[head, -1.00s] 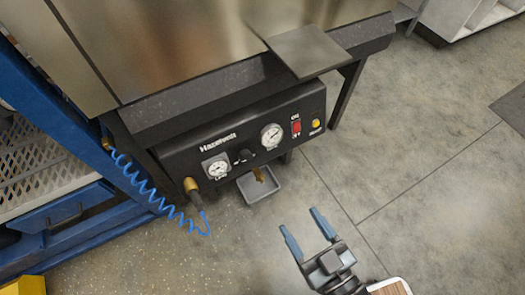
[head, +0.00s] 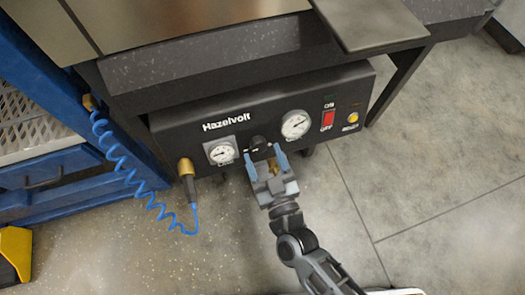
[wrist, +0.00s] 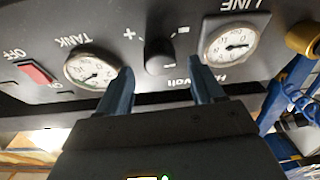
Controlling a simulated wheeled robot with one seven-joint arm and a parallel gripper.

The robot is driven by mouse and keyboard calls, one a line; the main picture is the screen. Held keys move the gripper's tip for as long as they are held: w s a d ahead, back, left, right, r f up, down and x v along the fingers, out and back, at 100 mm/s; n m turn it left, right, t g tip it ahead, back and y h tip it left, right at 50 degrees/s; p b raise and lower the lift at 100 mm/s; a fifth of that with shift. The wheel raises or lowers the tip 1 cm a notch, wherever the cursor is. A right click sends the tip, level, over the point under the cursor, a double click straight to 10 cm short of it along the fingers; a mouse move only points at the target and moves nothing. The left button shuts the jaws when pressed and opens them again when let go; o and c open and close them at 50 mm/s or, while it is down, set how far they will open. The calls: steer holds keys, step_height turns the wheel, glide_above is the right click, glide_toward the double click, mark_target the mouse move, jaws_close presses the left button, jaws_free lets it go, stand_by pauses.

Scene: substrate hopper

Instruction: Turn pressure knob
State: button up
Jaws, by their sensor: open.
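The black pressure knob (head: 259,143) sits on the dark Hazelvolt panel (head: 185,123), between two round white gauges. In the wrist view the knob (wrist: 159,57) shows between and beyond my fingertips, with plus and minus marks beside it. My gripper (head: 265,158) is open in front of the panel, one blue finger to each side of the knob's lower part. The fingers also show in the wrist view (wrist: 160,78). I cannot tell whether either finger touches the knob.
The line gauge (head: 221,153) is left of the knob and the tank gauge (head: 295,124) right. A red switch (head: 328,119) and yellow button (head: 352,117) lie farther right. A brass fitting (head: 186,168) with a coiled blue hose (head: 119,155) is at left. A plate (head: 372,22) overhangs above.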

steer(key=shift+x, duration=1)
steer(key=c, duration=1.1)
